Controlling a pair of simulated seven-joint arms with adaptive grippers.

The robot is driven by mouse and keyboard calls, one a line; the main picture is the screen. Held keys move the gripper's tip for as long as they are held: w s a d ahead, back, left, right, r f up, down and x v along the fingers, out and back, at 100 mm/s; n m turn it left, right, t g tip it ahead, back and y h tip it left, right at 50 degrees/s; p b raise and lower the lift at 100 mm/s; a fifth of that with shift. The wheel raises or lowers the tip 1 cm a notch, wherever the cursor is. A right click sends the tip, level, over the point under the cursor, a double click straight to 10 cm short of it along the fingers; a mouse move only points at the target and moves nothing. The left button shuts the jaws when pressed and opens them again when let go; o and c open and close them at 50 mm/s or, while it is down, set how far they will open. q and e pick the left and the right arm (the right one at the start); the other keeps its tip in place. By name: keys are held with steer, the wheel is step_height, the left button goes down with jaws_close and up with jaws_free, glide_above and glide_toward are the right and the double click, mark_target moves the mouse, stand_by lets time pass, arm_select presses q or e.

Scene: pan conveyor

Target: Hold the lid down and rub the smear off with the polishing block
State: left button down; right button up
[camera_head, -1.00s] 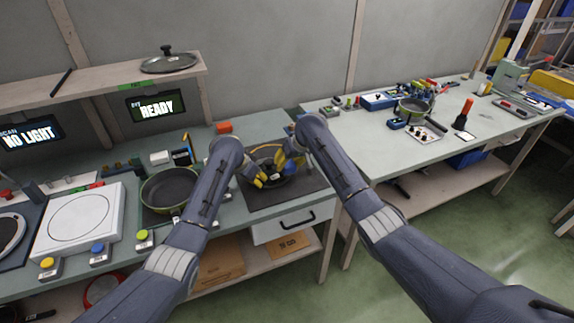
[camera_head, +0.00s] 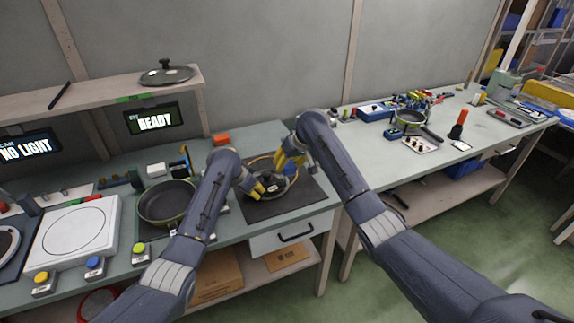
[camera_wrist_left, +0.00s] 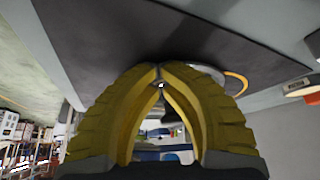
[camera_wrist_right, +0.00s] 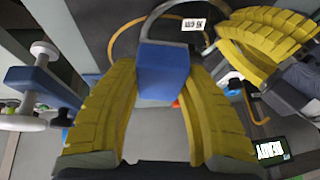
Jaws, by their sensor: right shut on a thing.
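The lid (camera_head: 270,181) lies on a dark mat with an orange ring around it, largely covered by my grippers. Its pale curved rim (camera_wrist_right: 152,20) shows in the right wrist view. My left gripper (camera_head: 259,191) is over the near left part of the lid, its fingertips together in the left wrist view (camera_wrist_left: 160,76); whether it presses on the lid I cannot tell. My right gripper (camera_head: 286,164) is shut on the blue polishing block (camera_wrist_right: 163,72), over the lid's far right side. Whether the block touches the lid is unclear. I cannot make out the smear.
The dark mat (camera_head: 305,197) has bare room at its right. A green pan (camera_head: 166,203) stands left of my left arm. An orange block (camera_head: 221,139) lies behind the mat.

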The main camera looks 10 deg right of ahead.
steer(key=shift+r, duration=0.1)
steer(key=shift+d+r, duration=0.15)
steer(key=shift+r, duration=0.55)
steer(key=shift+d+r, duration=0.1)
steer(key=shift+r, duration=0.6)
steer(key=shift+w+r, duration=0.1)
steer(key=shift+r, duration=0.3)
steer(key=shift+w+d+r+g, duration=0.15)
steer(key=shift+w+r, duration=0.05)
steer(key=shift+w, duration=0.4)
steer(key=shift+w+d+r+g, duration=0.1)
steer(key=shift+w+r+g, duration=0.1)
steer(key=shift+w, duration=0.4)
steer(key=f, duration=0.2)
steer(key=w+f, duration=0.1)
steer(key=shift+d+f+g+y, duration=0.25)
steer(key=shift+f+y, duration=0.05)
steer(key=shift+y, duration=0.1)
steer(key=shift+a+f, duration=0.15)
steer(key=shift+f, duration=0.1)
glide_above(281, 178)
steer(key=d, duration=0.2)
steer(key=shift+s+a+f, duration=0.1)
steer(key=shift+s+f, duration=0.1)
steer(key=shift+f, duration=1.15)
steer(key=shift+s+a+f, duration=0.1)
steer(key=shift+s+f, duration=0.05)
steer(key=shift+f, duration=1.2)
